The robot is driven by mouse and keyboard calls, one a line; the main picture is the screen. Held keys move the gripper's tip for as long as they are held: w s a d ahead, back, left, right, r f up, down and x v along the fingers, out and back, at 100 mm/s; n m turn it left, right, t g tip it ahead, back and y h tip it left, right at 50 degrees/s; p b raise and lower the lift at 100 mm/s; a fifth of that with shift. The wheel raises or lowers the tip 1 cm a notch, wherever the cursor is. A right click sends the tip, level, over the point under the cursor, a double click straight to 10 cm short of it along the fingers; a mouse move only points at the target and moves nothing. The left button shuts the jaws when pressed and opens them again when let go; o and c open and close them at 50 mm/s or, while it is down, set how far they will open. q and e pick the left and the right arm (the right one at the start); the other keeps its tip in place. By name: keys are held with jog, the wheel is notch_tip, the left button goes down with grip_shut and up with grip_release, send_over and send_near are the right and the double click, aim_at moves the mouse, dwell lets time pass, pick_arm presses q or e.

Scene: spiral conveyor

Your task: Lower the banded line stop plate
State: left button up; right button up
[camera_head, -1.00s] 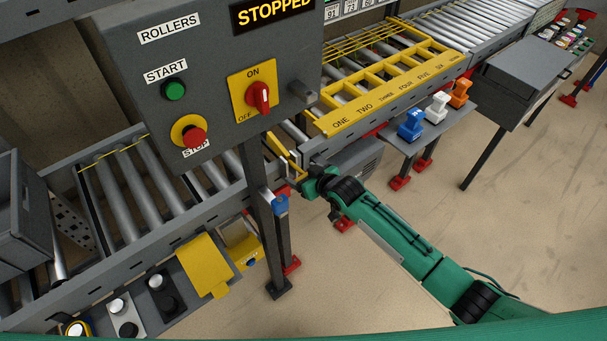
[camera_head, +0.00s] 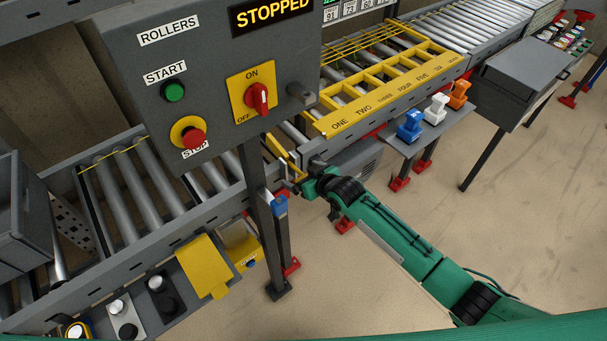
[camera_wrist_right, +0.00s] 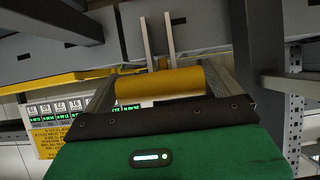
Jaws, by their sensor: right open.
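A yellow bar (camera_head: 281,150), which looks like the stop plate, lies across the rollers behind the control panel's post. Its bands cannot be made out. Its near end meets pale uprights at the conveyor's front rail. My right gripper (camera_head: 303,168) is at that rail, next to those uprights. In the right wrist view a yellow cylindrical grip (camera_wrist_right: 160,82) lies crosswise between the two spread grey fingers of my right gripper (camera_wrist_right: 168,88). Two pale upright bars (camera_wrist_right: 157,42) stand just beyond it. The fingers are open, and contact with the grip cannot be told. My left gripper is not in view.
The grey control panel (camera_head: 210,80) stands close on its post (camera_head: 258,190), left of my right gripper. A yellow numbered frame (camera_head: 390,90) lies over the rollers at right. Blue, white and orange blocks sit on a shelf (camera_head: 425,130). The floor in front is clear.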

jog(key=shift+f, duration=0.1)
jog(key=shift+s+d, duration=0.15)
jog(key=shift+s, duration=0.15)
jog(key=b+v, duration=0.3)
jog(key=v, duration=1)
jog(key=shift+r, duration=0.25)
jog(key=shift+c, duration=0.4)
